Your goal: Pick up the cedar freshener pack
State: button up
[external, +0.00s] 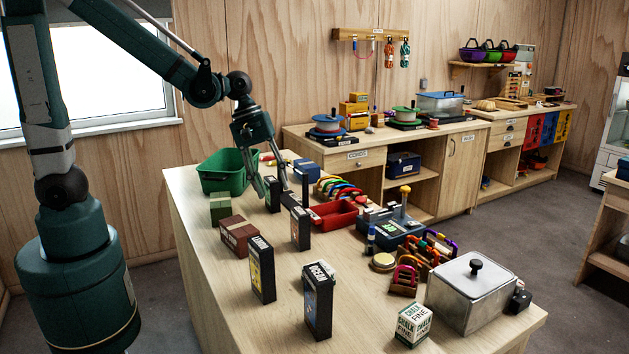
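Several dark upright packs stand on the wooden table, and I cannot read for sure which one is the cedar freshener pack. One dark pack (272,197) is at my gripper (274,191), another pack (301,229) stands nearer the camera. A pack with a yellow and blue front (262,272) and one with a pale-lettered label (318,303) stand closer to the front. My gripper points down with its fingers spread, one on each side of the farthest pack as seen here. I cannot tell whether they touch it.
A green bin (222,172) stands behind the gripper to the left. A green box (220,209) and a brown box (238,237) are left of the packs. A red tray (334,214), carabiner racks and a metal canister (470,295) lie to the right. The near-left tabletop is clear.

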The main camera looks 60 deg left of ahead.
aim_at(299, 210)
jog(key=shift+w+d+f+n+g+h+p, duration=0.2)
jog(key=shift+w+d+f+n+g+p, duration=0.4)
jog(key=shift+d+p, duration=0.65)
jog(key=shift+w+d+f+n+g+h+p, duration=0.25)
jog(key=shift+w+d+f+n+p, duration=0.5)
jog(key=shift+w+d+n+p, duration=0.5)
jog(key=shift+w+d+f+n+g+h+p, duration=0.15)
jog(key=shift+w+d+f+n+g+p, duration=0.5)
jog(key=shift+d, duration=0.85)
jog(key=shift+s+d+f+p, duration=0.1)
jog(key=shift+s+f+p, duration=0.05)
jog(key=shift+s+p, duration=0.15)
jog(key=shift+f, duration=0.1)
jog(key=shift+x, duration=1.2)
jog(key=shift+d+f, duration=0.1)
jog(key=shift+d, duration=0.05)
jog(key=shift+p+x, duration=0.35)
jog(key=shift+x, duration=2.15)
jog(key=shift+w+d, duration=0.1)
jog(key=shift+d, duration=0.05)
jog(key=c, duration=1)
